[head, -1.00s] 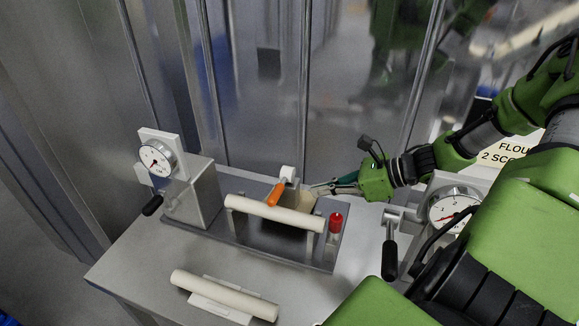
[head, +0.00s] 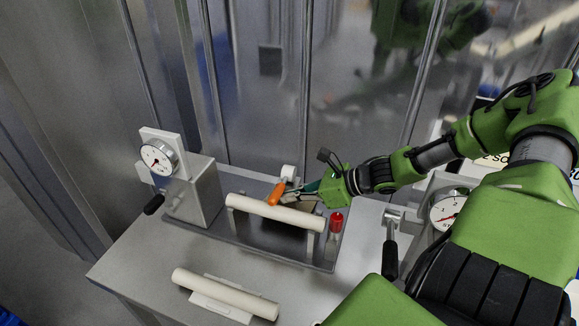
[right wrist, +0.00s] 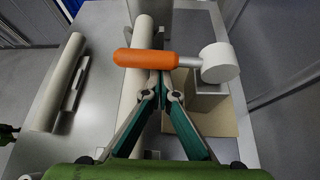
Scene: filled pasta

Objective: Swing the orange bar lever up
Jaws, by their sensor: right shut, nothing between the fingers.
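The orange bar lever (head: 276,193) angles down from a white round hub (head: 289,172) behind the cream roller. In the right wrist view the orange grip (right wrist: 146,58) lies across the top of the fingertips, with a grey shaft running to the white hub (right wrist: 220,63). My right gripper (head: 289,194) is at the lever's right side, its fingertips closed together and empty. In the right wrist view the closed tips (right wrist: 160,80) are right at or just under the grip; I cannot tell whether they touch. My left gripper does not show.
A cream roller (head: 275,213) spans the machine in front of the lever. Another roller (head: 225,295) lies on the table's front. A red-capped post (head: 336,222) stands right. Gauge units (head: 158,159) with black-handled levers flank the machine.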

